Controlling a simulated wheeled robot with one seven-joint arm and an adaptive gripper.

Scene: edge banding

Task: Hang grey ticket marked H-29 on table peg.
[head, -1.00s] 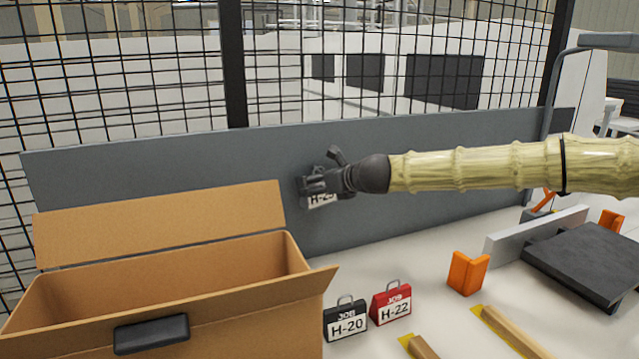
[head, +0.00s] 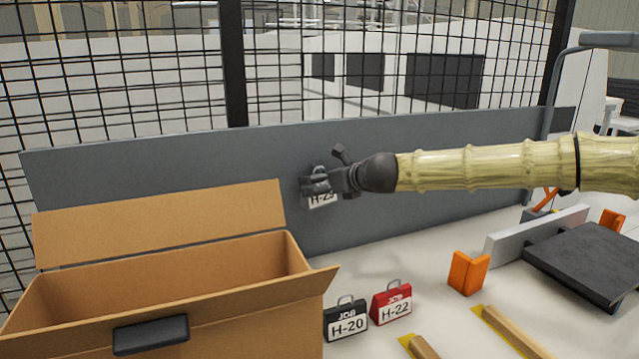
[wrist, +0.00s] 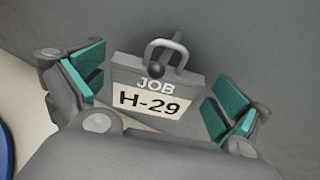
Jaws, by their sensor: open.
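The grey ticket marked H-29 (wrist: 150,97) shows in the wrist view with its loop (wrist: 172,55) around a dark ball-ended peg (wrist: 156,69). It appears to hang in front of the grey panel. In the head view the ticket (head: 322,200) is partly hidden behind my gripper (head: 316,184). My gripper (wrist: 165,95) is open, with a teal-padded finger on each side of the ticket. A gap shows between each pad and the ticket.
A black H-20 ticket (head: 346,321) and a red H-22 ticket (head: 391,304) stand on the white table (head: 385,262). An open cardboard box (head: 230,318) is at the left. An orange corner block (head: 467,272) and a dark slab (head: 590,262) are at the right.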

